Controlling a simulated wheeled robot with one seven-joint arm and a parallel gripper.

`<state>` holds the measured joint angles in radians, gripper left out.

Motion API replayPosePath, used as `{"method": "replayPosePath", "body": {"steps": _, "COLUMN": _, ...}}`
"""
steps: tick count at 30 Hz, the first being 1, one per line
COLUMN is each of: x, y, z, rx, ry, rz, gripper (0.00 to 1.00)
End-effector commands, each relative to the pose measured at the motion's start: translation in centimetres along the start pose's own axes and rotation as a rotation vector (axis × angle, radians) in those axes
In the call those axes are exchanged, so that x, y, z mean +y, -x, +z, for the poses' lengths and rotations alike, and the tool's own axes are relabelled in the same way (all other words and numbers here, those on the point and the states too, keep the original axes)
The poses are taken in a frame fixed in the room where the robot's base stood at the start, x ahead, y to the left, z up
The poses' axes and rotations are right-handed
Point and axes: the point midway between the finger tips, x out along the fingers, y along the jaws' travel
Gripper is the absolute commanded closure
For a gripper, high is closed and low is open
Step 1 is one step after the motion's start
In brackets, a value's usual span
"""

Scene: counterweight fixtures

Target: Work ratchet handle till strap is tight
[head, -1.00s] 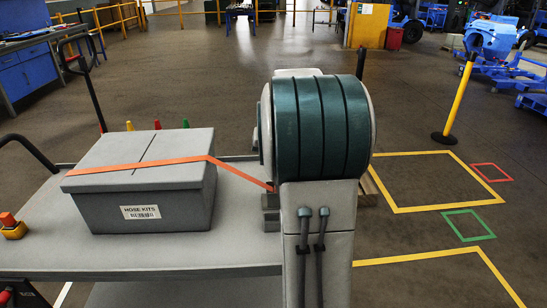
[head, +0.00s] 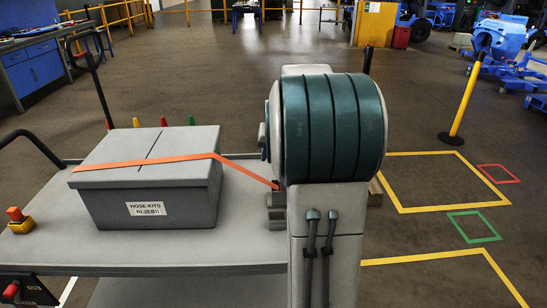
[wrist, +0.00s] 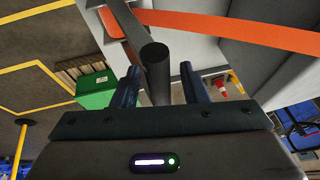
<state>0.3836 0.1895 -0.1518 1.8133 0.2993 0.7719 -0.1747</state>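The orange strap (head: 150,161) lies across the lid of a grey box labelled HOSE KITS (head: 110,198) and slopes down at the right toward a grey block (head: 276,212) at the cart's edge. In the wrist view the strap (wrist: 230,25) crosses the top. A dark round bar (wrist: 156,75), seemingly the ratchet handle, stands between the two fingers of my gripper (wrist: 159,78). The fingers are apart, with a visible gap on each side of the bar. In the head view my own arm hides the gripper and the handle.
The box stands on a grey cart (head: 180,255) with a push handle at the left. A yellow post (head: 465,100) and marked floor lie to the right.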

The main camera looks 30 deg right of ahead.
Motion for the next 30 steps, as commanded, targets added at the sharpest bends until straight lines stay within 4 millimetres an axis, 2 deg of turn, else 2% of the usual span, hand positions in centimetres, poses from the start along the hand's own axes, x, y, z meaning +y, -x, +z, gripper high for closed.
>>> {"method": "replayPosePath", "body": {"steps": 9, "x": -0.1, "y": 7.3, "z": -0.1, "rx": 0.006, "ry": 0.001, "rz": 0.0, "gripper": 0.6}}
{"method": "replayPosePath", "body": {"steps": 15, "x": -0.1, "y": 10.9, "z": 0.0, "rx": 0.003, "ry": 0.001, "rz": 0.0, "gripper": 0.6}}
{"method": "replayPosePath", "body": {"steps": 21, "x": -0.1, "y": 12.4, "z": 0.0, "rx": 0.001, "ry": 0.0, "rz": 0.0, "gripper": 0.6}}
{"method": "replayPosePath", "body": {"steps": 30, "x": -0.1, "y": 12.5, "z": 0.1, "rx": 0.0, "ry": 0.0, "rz": 0.0, "gripper": 0.6}}
